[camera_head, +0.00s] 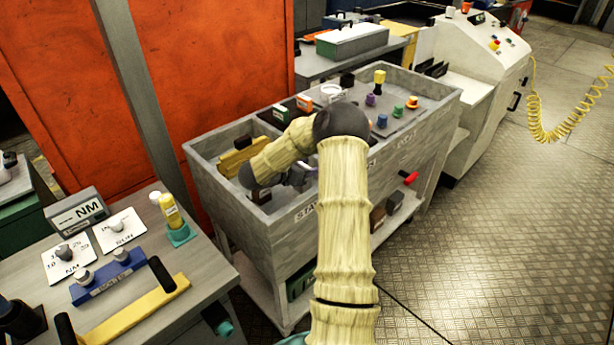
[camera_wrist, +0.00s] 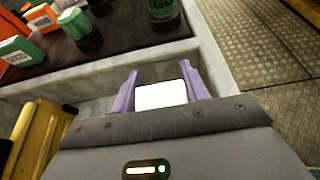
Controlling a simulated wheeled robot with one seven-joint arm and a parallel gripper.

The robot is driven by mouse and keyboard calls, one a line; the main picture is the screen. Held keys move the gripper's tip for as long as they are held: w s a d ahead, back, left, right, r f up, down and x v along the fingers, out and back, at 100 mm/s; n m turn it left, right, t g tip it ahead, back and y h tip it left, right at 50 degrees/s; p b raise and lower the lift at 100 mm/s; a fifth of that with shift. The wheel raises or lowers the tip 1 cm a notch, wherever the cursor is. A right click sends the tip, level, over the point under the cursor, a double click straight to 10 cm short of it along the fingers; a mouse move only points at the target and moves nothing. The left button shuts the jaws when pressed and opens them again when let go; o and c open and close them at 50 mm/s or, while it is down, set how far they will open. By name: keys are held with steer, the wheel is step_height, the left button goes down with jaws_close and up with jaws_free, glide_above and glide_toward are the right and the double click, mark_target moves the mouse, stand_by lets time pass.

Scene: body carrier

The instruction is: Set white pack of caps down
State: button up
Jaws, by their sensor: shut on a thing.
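The white pack of caps (camera_wrist: 162,96) shows as a plain white block between the two purple fingers of my gripper (camera_wrist: 160,90) in the wrist view. The fingers are shut on its sides. In the head view my gripper (camera_head: 303,174) is over the near part of the grey compartmented cart (camera_head: 285,226), partly behind my arm. I cannot make out the pack in that view. Whether it touches the compartment floor cannot be told.
Yellow pieces (camera_head: 236,159) lie in the compartment to the left, also seen at lower left in the wrist view (camera_wrist: 38,140). Green and orange boxes (camera_head: 281,113) and several coloured knobs fill the farther section. A workbench (camera_head: 200,295) stands at the left front.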

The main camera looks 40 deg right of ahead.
step_height(320, 180, down, 3)
steer(key=shift+w+a+r, duration=0.1)
steer(key=shift+w, duration=0.05)
steer(key=shift+f+p, duration=0.3)
steer(key=shift+f, duration=0.15)
steer(key=shift+s+d, duration=0.2)
steer(key=shift+s, duration=0.05)
steer(key=shift+w+a+f, duration=0.1)
steer(key=o, duration=1.1)
steer(key=shift+w+a, duration=0.1)
steer(key=shift+c, duration=0.2)
